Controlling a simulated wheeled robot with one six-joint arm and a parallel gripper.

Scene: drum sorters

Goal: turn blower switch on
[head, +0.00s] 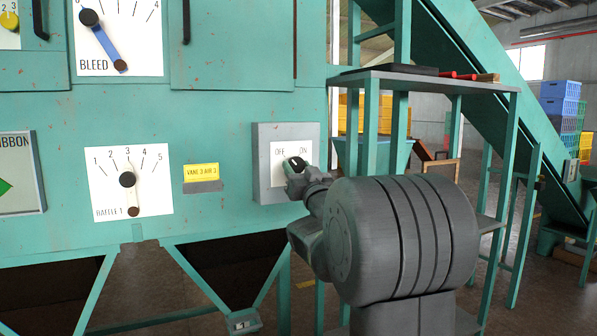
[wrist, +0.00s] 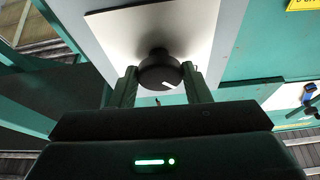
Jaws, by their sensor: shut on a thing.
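The blower switch is a black round knob (head: 295,165) on a white plate marked OFF at left and ON at right. The plate sits on a grey box (head: 265,187) on the green machine's front. My gripper (head: 297,178) is at the knob, its fingers partly hidden by my wrist. In the wrist view, the two fingers (wrist: 159,82) are shut on the knob (wrist: 158,66), one on each side. A short white mark shows on the knob's face. I cannot tell surely which label it points to.
Left of the box are a yellow label (head: 202,172) and a BAFFLE 1 dial (head: 150,190). A BLEED dial (head: 120,20) with a blue pointer is above. A green rack (head: 440,78) with a grey shelf stands close at right. Blue crates (head: 559,91) are stacked far right.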

